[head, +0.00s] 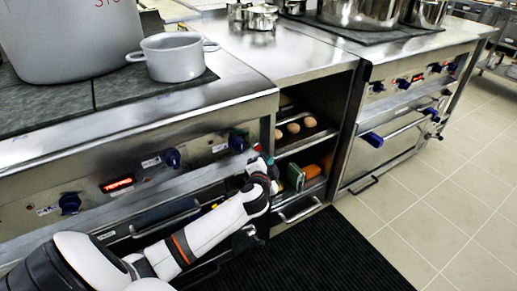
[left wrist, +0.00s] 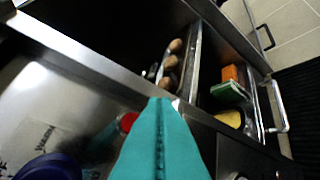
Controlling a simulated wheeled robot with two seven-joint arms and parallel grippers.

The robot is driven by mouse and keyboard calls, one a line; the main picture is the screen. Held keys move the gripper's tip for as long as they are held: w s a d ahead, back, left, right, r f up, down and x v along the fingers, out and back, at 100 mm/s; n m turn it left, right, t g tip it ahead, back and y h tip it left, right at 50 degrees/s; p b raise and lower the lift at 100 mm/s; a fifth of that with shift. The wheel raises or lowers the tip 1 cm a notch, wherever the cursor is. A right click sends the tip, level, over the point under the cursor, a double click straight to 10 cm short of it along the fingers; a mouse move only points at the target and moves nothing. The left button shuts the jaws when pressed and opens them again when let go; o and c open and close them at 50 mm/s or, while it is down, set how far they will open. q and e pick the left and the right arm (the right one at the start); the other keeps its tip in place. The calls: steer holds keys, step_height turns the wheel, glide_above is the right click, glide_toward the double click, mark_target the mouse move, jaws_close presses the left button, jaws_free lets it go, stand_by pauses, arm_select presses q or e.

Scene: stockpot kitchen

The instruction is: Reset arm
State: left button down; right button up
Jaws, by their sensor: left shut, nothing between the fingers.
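My left arm reaches in from the lower left in the head view. Its gripper (head: 266,160) is in front of the stove's control panel, beside the open shelf compartment. In the left wrist view the teal fingers (left wrist: 160,108) are pressed together with nothing between them. A red button (left wrist: 127,122) shows just left of the fingertips in that view; I cannot tell whether they touch it. My right gripper is in neither view.
Eggs (head: 293,128) sit on the upper shelf, with a green box (head: 295,176) and an orange box (head: 312,171) below. A small grey pot (head: 172,57) stands beside a large stockpot (head: 70,40) on the stove. A black mat (head: 325,258) and tiled floor (head: 440,210) lie in front.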

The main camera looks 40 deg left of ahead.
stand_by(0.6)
